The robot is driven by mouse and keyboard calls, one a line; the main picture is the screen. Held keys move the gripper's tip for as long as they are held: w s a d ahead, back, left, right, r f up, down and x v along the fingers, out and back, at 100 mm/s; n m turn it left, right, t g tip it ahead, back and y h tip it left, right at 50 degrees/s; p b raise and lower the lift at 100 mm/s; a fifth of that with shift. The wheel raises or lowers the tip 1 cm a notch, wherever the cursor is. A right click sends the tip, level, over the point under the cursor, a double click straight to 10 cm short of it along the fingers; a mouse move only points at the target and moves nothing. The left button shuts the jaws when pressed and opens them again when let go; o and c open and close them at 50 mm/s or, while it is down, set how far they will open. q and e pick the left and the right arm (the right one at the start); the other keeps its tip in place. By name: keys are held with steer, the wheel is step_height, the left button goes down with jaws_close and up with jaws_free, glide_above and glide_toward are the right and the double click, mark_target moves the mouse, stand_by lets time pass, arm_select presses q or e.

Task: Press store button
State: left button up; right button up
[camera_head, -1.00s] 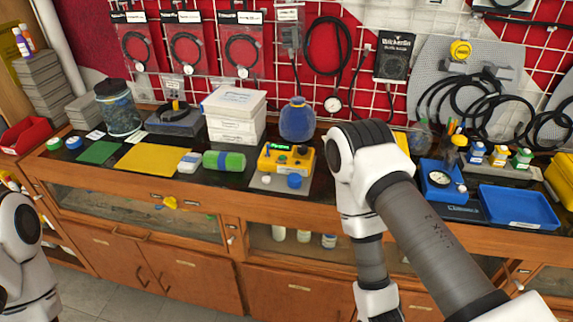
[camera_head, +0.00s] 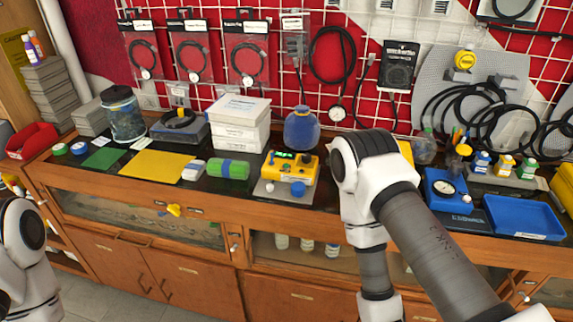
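A yellow testbench device (camera_head: 291,167) with a small green display and dark knobs on top sits on a grey plate (camera_head: 268,187) on the counter, near the middle of the view. A blue round knob (camera_head: 298,188) is at its front. The separate store button is too small to make out. My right arm comes in from the lower right and bends just right of the device; its gripper is outside the picture. Part of my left arm shows at the lower left edge, and its gripper is not visible.
Left of the device are a green roll (camera_head: 229,169), a yellow sheet (camera_head: 155,164) and stacked white boxes (camera_head: 240,122). A blue bottle (camera_head: 301,129) stands behind it. A gauge in a blue case (camera_head: 443,187) and a blue tray (camera_head: 524,217) lie to the right.

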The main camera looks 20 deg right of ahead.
jaws_close()
stand_by(1.0)
